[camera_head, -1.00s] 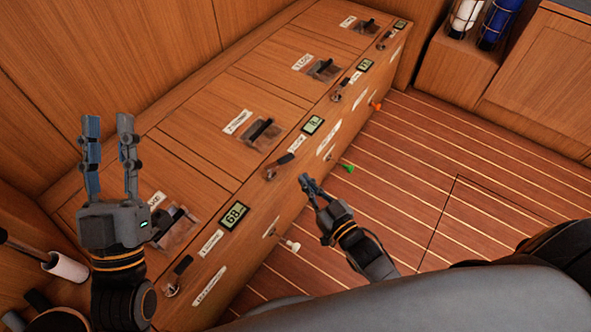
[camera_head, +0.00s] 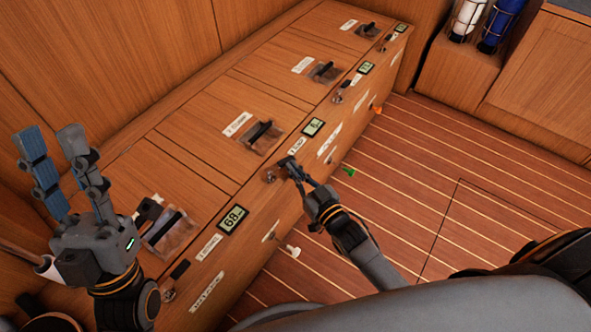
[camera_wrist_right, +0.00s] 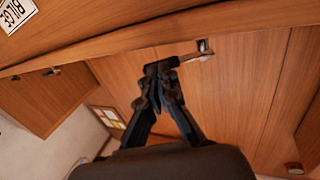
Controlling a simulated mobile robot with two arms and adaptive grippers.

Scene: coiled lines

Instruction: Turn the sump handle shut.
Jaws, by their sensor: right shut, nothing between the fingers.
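Several small lever handles sit along the front edge of the wooden lockers. My right gripper (camera_head: 291,164) is shut and empty, its tips at the lever (camera_head: 270,177) beside the second display from the front. The tips hide most of that lever's dark grip. Its small label (camera_head: 297,147) is too small to read surely. In the right wrist view, the lever's metal end (camera_wrist_right: 203,47) shows just beyond my right fingertips (camera_wrist_right: 155,76); I cannot tell whether they touch. My left gripper (camera_head: 50,136) is open and empty above the near end of the lockers.
Other levers stand near (camera_head: 172,287) and farther along (camera_head: 338,98). The striped floor (camera_head: 430,170) is clear.

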